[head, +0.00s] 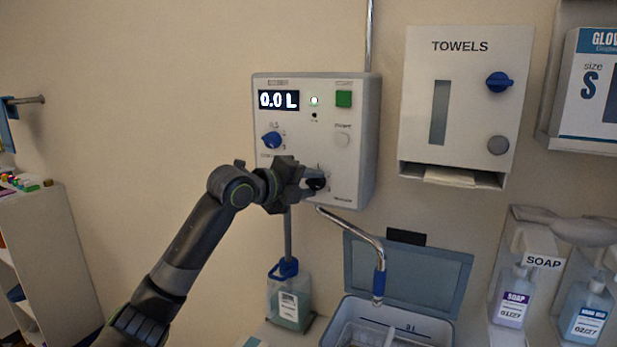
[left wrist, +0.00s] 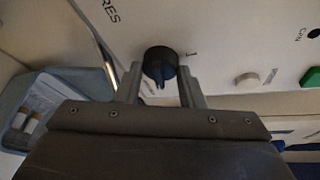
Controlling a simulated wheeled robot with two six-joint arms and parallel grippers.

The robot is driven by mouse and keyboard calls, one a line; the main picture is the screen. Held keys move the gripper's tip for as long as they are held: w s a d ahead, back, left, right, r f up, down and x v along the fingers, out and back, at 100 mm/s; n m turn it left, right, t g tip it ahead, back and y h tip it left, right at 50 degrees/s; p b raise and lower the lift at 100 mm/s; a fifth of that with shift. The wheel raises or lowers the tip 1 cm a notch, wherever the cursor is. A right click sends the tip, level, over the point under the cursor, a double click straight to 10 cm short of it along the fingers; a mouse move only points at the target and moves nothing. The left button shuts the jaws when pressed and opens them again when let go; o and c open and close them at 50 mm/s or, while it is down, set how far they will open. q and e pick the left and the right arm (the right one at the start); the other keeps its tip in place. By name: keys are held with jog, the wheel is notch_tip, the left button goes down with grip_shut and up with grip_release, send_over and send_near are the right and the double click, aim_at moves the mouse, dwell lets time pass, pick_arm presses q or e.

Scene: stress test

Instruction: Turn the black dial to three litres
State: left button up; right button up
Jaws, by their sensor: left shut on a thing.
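The black dial (head: 316,183) is at the lower right of the white dispenser panel (head: 362,110). My left gripper (head: 308,183) is at the dial, with its fingers shut on it. In the left wrist view the dial (left wrist: 160,65) sits between the two fingertips of my left gripper (left wrist: 160,80). Most of the dial's scale is hidden in the head view. My right gripper is not in view.
A blue knob (head: 271,140), a green button (head: 343,99) and a pale round button (head: 342,139) are on the same panel. A metal spout (head: 350,226) curves out below, over an open bin (head: 440,325). A bottle (head: 290,295) stands beneath. A towel dispenser (head: 460,60) hangs to the right.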

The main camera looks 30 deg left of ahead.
pick_arm(q)
jog(key=shift+d+m+g+y+p, duration=0.1)
jog(key=shift+m+g+y+p, duration=0.4)
jog(key=shift+m+y+p, duration=0.65)
jog(key=shift+m+h, duration=0.35)
jog(key=o, duration=1)
jog(key=b+v, duration=0.7)
jog(key=v, duration=1)
jog(key=shift+s+b, duration=0.15)
jog(key=shift+b, duration=0.2)
